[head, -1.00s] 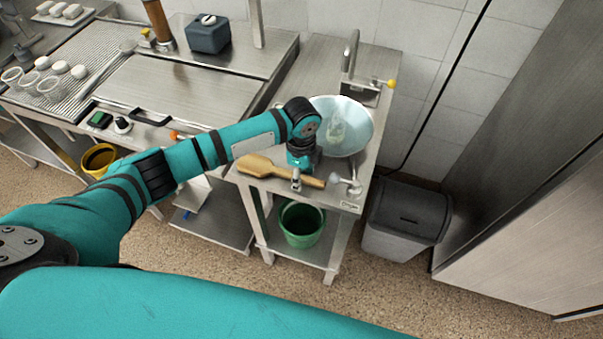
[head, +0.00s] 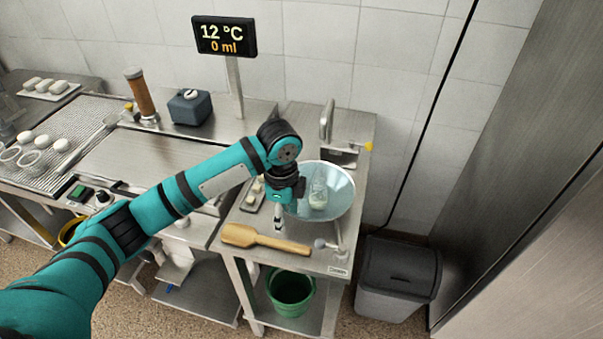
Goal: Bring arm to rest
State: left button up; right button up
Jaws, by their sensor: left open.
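My left arm (head: 165,205) reaches in from the lower left and bends down at a black wrist over the metal sink counter (head: 340,245). My left gripper (head: 278,226) points down, open, with nothing seen in it. It shows just behind the wooden paddle (head: 240,236), which lies flat along the front of the counter. I cannot tell the exact height of the fingertips above the counter. My right gripper is not in view.
A round basin (head: 343,193) with a clear glass jar (head: 318,190) in it is right of my gripper. A tap (head: 327,120) stands behind. A green bucket (head: 290,290) is below, a grey bin (head: 398,280) right. A display (head: 224,36) reads 12 °C, 0 ml.

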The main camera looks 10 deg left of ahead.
pick_arm(q)
jog(key=s+d+f+n+t+h, duration=0.1)
jog(key=s+d+f+n+h, duration=0.2)
jog(key=s, duration=0.4)
jog(key=s+d+f+n+t, duration=0.1)
jog(key=s+d+f+n, duration=0.3)
jog(key=s, duration=0.2)
jog(key=s+a+n+t+y, duration=0.2)
jog(key=s+a+n+y, duration=0.1)
jog(key=s+a+n, duration=0.85)
notch_tip(320, 180, down, 30)
jog(key=s+a+m+g+b, duration=0.1)
jog(key=s+m+g+b, duration=0.1)
jog(key=s+a+f+g+b, duration=0.1)
jog(key=s+a+f+b, duration=0.1)
jog(key=s+f, duration=1.4)
jog(key=shift+s+a+f, duration=0.4)
jog(key=shift+a+f, duration=0.1)
jog(key=shift+f, duration=0.1)
jog(key=shift+m, duration=0.25)
jog(key=shift+o, duration=0.3)
